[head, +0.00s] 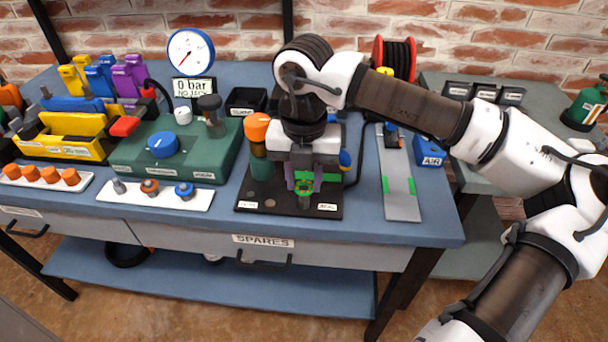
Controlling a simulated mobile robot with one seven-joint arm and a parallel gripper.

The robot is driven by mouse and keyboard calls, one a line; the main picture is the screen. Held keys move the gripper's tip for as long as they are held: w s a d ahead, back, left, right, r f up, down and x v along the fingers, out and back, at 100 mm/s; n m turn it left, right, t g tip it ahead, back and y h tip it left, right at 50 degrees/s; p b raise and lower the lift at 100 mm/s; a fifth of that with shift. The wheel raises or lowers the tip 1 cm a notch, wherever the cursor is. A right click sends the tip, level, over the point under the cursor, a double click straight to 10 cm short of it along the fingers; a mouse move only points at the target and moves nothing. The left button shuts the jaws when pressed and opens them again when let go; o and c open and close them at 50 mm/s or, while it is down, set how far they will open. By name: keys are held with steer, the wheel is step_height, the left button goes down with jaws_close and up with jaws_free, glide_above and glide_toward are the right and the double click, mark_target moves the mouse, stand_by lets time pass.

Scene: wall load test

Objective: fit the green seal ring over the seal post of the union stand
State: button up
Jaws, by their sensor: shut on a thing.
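My gripper (304,186) points down over the dark base plate of the union stand (275,204), near the front right of the bench top. It is shut on the green seal ring (305,176), of which a small green part shows between the fingers. The gripper body and wrist cover most of the stand behind. The seal post cannot be made out. I cannot tell whether the ring is around the post or above it. An orange-capped, green-bodied part (257,128) stands on the left of the stand.
A green pump unit (175,160) with a gauge (190,52) reading 0 bar stands left. White trays with orange caps (40,178) and fittings (155,194) lie in front. A grey strip with green marks (398,175) and a blue AIR box (430,150) are right.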

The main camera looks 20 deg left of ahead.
steer(key=shift+f+b, duration=0.85)
steer(key=shift+f, duration=0.15)
steer(key=o, duration=1)
steer(key=shift+o, duration=0.5)
steer(key=shift+o, duration=1.1)
steer(key=shift+r, duration=0.15)
step_height(320, 180, up, 8)
steer(key=p, duration=0.4)
